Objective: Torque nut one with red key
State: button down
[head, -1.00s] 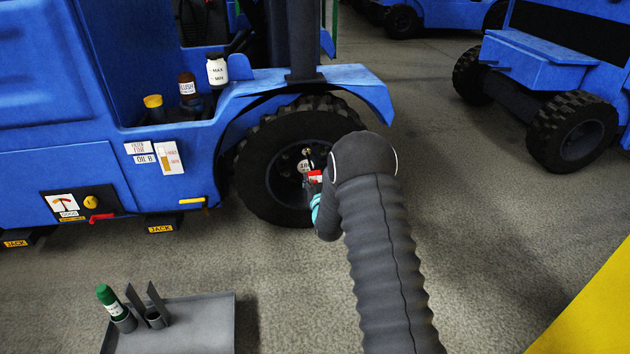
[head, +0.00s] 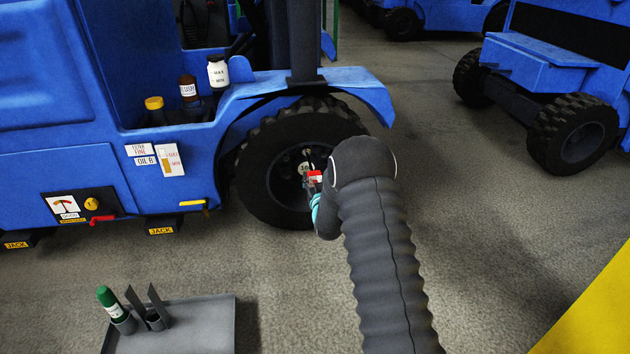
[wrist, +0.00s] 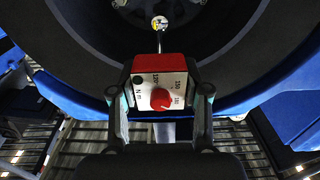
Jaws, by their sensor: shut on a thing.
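The red key (wrist: 160,64) is a red-topped block with a white face, a red dial and Nm markings. My gripper (wrist: 160,98) is shut on it, one finger on each side. In the head view the red key (head: 315,177) shows as a small red and white patch in front of the wheel (head: 262,190), partly hidden by my arm. A thin metal shaft runs from the key towards a small round pale-faced part (wrist: 159,23) on the wheel hub. I cannot tell whether the shaft is seated on a nut. Nut one cannot be made out clearly.
The blue vehicle (head: 60,180) fills the left, with bottles on its ledge and a gauge panel (head: 78,205) low down. A grey tray (head: 190,325) with a green-capped bottle (head: 110,300) stands front left. Open floor lies right of the wheel.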

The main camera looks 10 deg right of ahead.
jog(key=shift+w, duration=1.05)
dwell(0.7)
dwell(0.5)
jog(key=m, duration=0.6)
jog(key=shift+m, duration=0.7)
jog(key=m, duration=0.4)
jog(key=shift+m, duration=0.3)
